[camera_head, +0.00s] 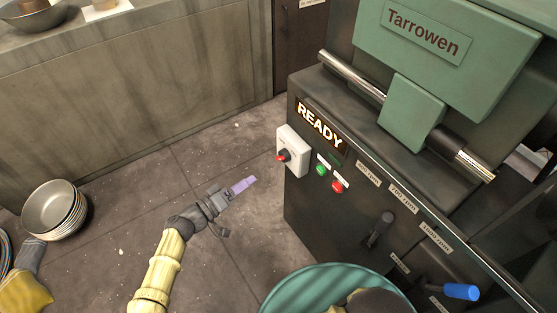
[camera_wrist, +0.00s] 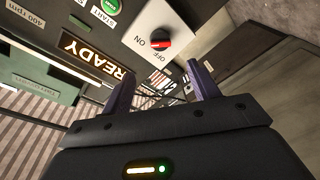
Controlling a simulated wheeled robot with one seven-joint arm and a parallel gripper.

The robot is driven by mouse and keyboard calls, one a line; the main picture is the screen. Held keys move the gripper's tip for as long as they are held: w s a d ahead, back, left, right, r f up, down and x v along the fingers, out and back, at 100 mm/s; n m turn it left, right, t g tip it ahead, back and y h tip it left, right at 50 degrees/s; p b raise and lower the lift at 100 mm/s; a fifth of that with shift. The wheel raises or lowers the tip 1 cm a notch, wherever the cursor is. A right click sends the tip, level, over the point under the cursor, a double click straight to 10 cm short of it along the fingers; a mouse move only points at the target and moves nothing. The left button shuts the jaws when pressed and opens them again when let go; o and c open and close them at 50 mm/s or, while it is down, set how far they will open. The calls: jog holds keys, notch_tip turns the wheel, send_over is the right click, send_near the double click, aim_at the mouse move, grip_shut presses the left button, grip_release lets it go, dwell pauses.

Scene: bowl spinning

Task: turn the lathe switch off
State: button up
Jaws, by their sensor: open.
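The lathe switch is a white box (camera_head: 294,151) with a red knob (camera_head: 283,156) on the upper left corner of the dark lathe cabinet (camera_head: 330,222). In the wrist view the red-and-black knob (camera_wrist: 160,40) shows between the labels ON and OFF; I cannot tell which one it points at. A lit sign (camera_head: 320,124) reads READY. My gripper (camera_head: 243,185), with purple fingers, is left of and below the switch in the head view. In the wrist view my gripper (camera_wrist: 159,72) is open and empty, its fingers apart from the knob.
Beside the switch are a green button (camera_head: 321,170) and a red button (camera_head: 337,186). Several labels, a black lever (camera_head: 378,230) and a blue-handled lever (camera_head: 460,291) lie further right. Stacked bowls (camera_head: 56,209) stand at the left. The floor between is clear.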

aim_at(283, 157)
jog(key=b+x, duration=0.1)
jog(key=x, duration=1.2)
jog(key=shift+w+d, duration=0.2)
jog(key=shift+w, duration=0.05)
jog(key=c, duration=0.9)
